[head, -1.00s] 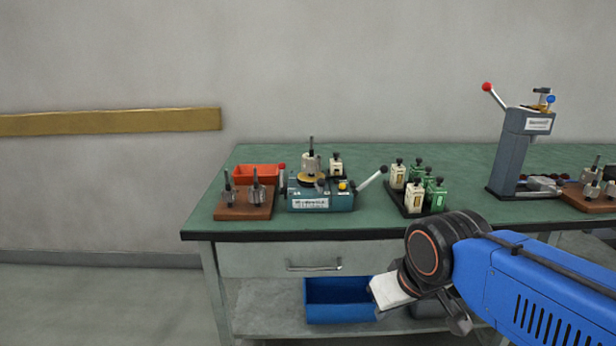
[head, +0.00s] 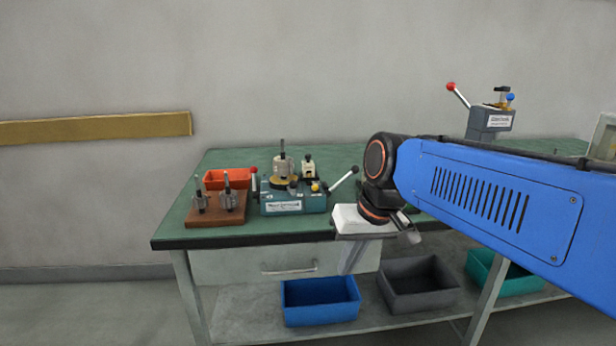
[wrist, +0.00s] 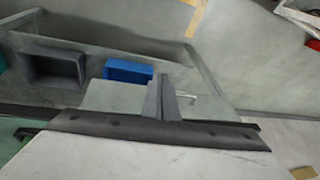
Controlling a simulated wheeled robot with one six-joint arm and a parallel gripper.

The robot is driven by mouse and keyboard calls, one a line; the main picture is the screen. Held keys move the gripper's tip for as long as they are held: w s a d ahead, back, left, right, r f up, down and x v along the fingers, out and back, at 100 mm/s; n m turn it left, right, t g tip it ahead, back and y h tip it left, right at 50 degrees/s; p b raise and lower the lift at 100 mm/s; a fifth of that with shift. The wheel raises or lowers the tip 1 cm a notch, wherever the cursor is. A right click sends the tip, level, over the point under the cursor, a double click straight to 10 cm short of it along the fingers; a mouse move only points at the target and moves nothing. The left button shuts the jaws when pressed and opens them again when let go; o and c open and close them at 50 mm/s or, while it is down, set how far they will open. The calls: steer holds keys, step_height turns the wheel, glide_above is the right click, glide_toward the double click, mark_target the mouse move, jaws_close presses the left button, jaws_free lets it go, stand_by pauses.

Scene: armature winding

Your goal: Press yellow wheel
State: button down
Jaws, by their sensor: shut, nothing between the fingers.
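The teal winding machine (head: 290,204) stands on the green bench. A yellow disc (head: 284,182) lies under the grey armature (head: 284,165) on top of it. A small round yellow knob (head: 316,187) sits at its right, beside a white-tipped lever (head: 345,178). I cannot tell which of the two yellow parts is the wheel. My gripper (head: 351,270) points down in front of the bench's front edge, right of and nearer than the machine. Its fingers also show closed and empty in the wrist view (wrist: 161,82). The wrist view does not show the machine.
A wooden block with metal parts (head: 218,217) and an orange tray (head: 227,179) are left of the machine. A grey press (head: 489,124) stands behind my arm. Blue (head: 320,299) and grey (head: 418,287) bins sit on the lower shelf.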

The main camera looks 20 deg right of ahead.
steer(key=w+d+r+m+y, duration=0.1)
steer(key=w+d+r+y, duration=0.2)
steer(key=w+d+r, duration=0.3)
steer(key=w+d+r+m+y, duration=0.1)
steer(key=w+d+r+y, duration=0.2)
steer(key=w+d+r, duration=0.3)
steer(key=w+r, duration=0.5)
steer(key=w, duration=0.4)
steer(key=shift+w+r+g, duration=0.15)
steer(key=shift+r+g, duration=0.05)
steer(key=shift+g, duration=0.1)
steer(key=a+r+x, duration=0.1)
steer(key=a+x, duration=0.1)
steer(key=x, duration=1.1)
steer(key=shift+w+r, duration=0.35)
